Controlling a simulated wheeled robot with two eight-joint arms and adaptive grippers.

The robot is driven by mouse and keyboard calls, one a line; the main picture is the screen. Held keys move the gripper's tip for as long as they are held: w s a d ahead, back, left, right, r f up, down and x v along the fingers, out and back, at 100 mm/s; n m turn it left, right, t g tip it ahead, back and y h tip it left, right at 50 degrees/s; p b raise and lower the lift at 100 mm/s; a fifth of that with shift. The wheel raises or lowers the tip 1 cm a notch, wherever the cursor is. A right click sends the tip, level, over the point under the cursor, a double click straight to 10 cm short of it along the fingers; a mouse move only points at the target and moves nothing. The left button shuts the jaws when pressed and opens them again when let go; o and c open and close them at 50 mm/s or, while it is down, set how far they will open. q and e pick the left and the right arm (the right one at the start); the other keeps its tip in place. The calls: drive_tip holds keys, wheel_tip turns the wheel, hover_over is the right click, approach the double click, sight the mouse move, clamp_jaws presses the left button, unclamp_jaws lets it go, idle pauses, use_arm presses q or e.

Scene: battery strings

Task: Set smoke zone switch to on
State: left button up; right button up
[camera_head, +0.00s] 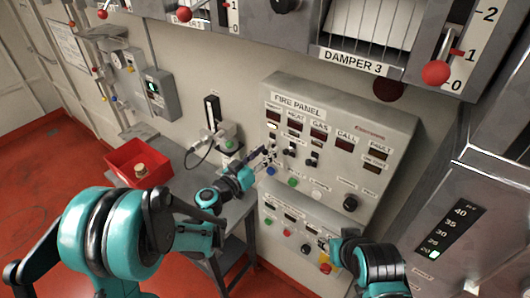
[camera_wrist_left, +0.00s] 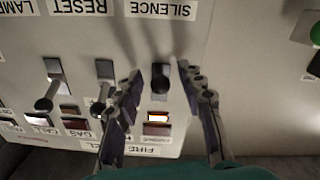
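The fire panel (camera_head: 400,140) is a grey sloped box on the wall, with a row of zone windows and toggle switches. The leftmost window, the smoke zone's, has a lit lamp (camera_head: 272,126). In the left wrist view, which shows the panel upside down, the smoke switch (camera_wrist_left: 160,82) is a short dark toggle beside a lit window (camera_wrist_left: 157,118). My left gripper (camera_head: 266,157) is at this switch. Its fingers (camera_wrist_left: 158,78) stand apart on either side of it, with gaps visible. The switch's on or off setting is unclear. My right gripper (camera_head: 330,245) is by the lower panel.
Neighbouring toggles (camera_wrist_left: 104,75) and (camera_wrist_left: 52,80) are close beside the left finger in the wrist view. A lower panel (camera_head: 293,235) with buttons lies below. A red bin (camera_head: 122,160) stands on a grey table left. Damper 3's red-knobbed lever (camera_head: 436,73) is upper right.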

sight(270, 145)
use_arm(q)
clamp_jaws()
drive_tip(key=shift+r, duration=0.1)
drive_tip(key=shift+s+r+g+y+p, duration=0.1)
drive_tip(key=shift+r+g+y+p, duration=0.3)
drive_tip(key=shift+p, duration=0.55)
wheel_tip(270, 145, up, 2)
drive_tip(key=g+y+p, duration=0.1)
drive_tip(key=g+p, duration=0.1)
drive_tip(key=g+y+p, duration=0.1)
drive_tip(key=g+p, duration=0.1)
drive_tip(key=p, duration=0.1)
drive_tip(key=shift+a+r+y, duration=0.1)
drive_tip(key=shift+r+y, duration=0.1)
drive_tip(key=shift+y, duration=0.2)
drive_tip(key=shift+r+g+y+p, duration=0.3)
drive_tip(key=shift+g+y+p, duration=0.25)
drive_tip(key=shift+g+p, duration=0.2)
drive_tip(key=shift+r+g+y+p, duration=0.25)
drive_tip(key=shift+g+y+p, duration=0.35)
drive_tip(key=shift+g, duration=0.25)
unclamp_jaws()
